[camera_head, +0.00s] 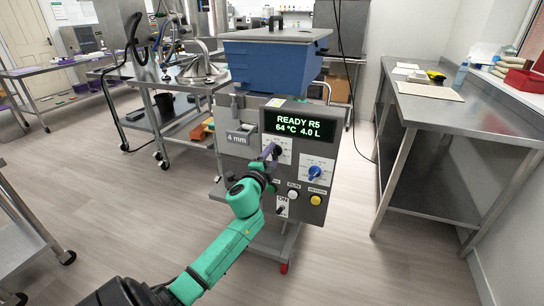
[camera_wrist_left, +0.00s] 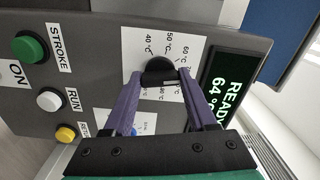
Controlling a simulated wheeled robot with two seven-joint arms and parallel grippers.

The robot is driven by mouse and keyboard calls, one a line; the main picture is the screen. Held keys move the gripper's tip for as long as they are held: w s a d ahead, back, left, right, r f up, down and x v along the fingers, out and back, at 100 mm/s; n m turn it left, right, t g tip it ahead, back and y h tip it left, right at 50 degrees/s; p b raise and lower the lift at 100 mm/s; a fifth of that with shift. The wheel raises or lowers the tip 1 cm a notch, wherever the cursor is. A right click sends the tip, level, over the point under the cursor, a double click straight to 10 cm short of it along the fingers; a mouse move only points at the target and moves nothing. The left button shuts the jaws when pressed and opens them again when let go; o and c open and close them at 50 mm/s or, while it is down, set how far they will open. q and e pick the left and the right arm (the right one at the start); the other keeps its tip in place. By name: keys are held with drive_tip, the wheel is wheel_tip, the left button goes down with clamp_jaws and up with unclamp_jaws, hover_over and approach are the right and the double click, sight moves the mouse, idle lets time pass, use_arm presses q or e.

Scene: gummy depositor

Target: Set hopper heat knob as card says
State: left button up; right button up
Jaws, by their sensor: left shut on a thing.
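The depositor (camera_head: 240,170) is a grey machine with a blue hopper (camera_head: 268,62). Its display (camera_head: 291,122) reads READY R5, 64 °C, 4.0 L. The black heat knob (camera_wrist_left: 160,70) sits on a white scale plate (camera_wrist_left: 188,48) marked in °C; 40, 50 and 60 °C are readable, other marks are partly covered. My left gripper (camera_head: 271,152) reaches the panel below the display. Its purple fingers (camera_wrist_left: 160,80) are shut on the knob, one on each side. The knob's pointer is not clear to me. I cannot identify the card. My right gripper is out of view.
Right of the heat knob is a blue knob (camera_head: 315,172) on its own scale. Below are a white button (camera_head: 292,195), a yellow button (camera_head: 315,200) and a toggle (camera_head: 281,209). A steel bench (camera_head: 440,112) with a beige sheet (camera_head: 430,91) stands at right.

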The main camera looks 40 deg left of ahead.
use_arm(q)
drive_tip(key=m, duration=0.5)
drive_tip(key=shift+m, duration=0.3)
drive_tip(key=shift+m+p, duration=0.35)
drive_tip(key=shift+m, duration=1.95)
drive_tip(key=shift+f, duration=0.1)
drive_tip(key=o, duration=1.4)
drive_tip(key=shift+c, duration=0.2)
drive_tip(key=v, duration=1.4)
drive_tip(key=shift+s+d+b, duration=0.2)
drive_tip(key=shift+s+b, duration=0.05)
drive_tip(key=shift+b, duration=0.2)
